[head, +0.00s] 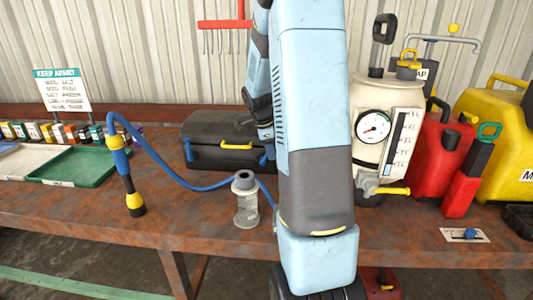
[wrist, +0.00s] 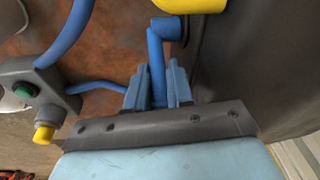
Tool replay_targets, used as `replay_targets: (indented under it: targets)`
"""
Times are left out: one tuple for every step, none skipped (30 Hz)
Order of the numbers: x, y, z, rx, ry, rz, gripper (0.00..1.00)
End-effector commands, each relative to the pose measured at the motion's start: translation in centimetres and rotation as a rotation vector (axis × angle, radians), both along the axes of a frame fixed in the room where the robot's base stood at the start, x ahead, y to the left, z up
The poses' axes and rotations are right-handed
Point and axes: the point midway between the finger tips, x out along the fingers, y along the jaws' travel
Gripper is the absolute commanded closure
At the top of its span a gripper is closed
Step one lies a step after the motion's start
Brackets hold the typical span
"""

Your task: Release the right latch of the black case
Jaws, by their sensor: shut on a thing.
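The black case (head: 215,134) sits closed on the rusty workbench, with a yellow handle (head: 236,146) on its front. Its left latch (head: 188,150) is blue and stands at the front's left end. The right latch (wrist: 157,62) is a blue lever on a round pivot against the dark case wall in the wrist view. My gripper (wrist: 157,88) is shut on this lever, with one pale blue finger on each side. The yellow handle also shows at the top of the wrist view (wrist: 190,4). My arm hides much of the case's right end in the head view.
A blue hose (head: 160,165) loops over the bench to a yellow-black wand (head: 130,190). A grey cylinder (head: 245,205) stands before the case. A beige tank (head: 375,130) and red can (head: 437,155) stand right. A green tray (head: 72,167) lies left.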

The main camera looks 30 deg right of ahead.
Motion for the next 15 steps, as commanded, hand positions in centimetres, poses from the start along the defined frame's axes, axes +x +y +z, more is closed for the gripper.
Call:
replay_targets:
  targets:
    - [0.28,-0.04,0.24,-0.024,0.011,0.001,1.00]
    - [0.33,-0.03,0.29,-0.038,0.023,0.001,1.00]
    - [0.40,0.02,0.34,-0.056,0.036,-0.002,1.00]
    - [0.43,0.05,0.37,-0.069,0.047,-0.001,1.00]
    - [0.49,0.16,0.40,-0.082,0.057,-0.002,1.00]
    - [0.54,0.21,0.44,-0.100,0.072,-0.002,1.00]
    - [0.61,0.33,0.47,-0.114,0.083,-0.003,1.00]
    - [0.66,0.37,0.52,-0.127,0.093,-0.002,1.00]
    - [0.74,0.47,0.58,-0.144,0.107,-0.004,1.00]
    - [0.82,0.57,0.61,-0.158,0.117,-0.003,1.00]
    - [0.88,0.61,0.64,-0.171,0.126,-0.004,1.00]
    - [0.97,0.73,0.67,-0.188,0.141,-0.004,1.00]
    - [1.03,0.79,0.67,-0.200,0.151,-0.004,1.00]
    - [1.09,0.87,0.70,-0.213,0.161,-0.004,1.00]
    - [1.13,0.93,0.74,-0.230,0.174,-0.005,1.00]
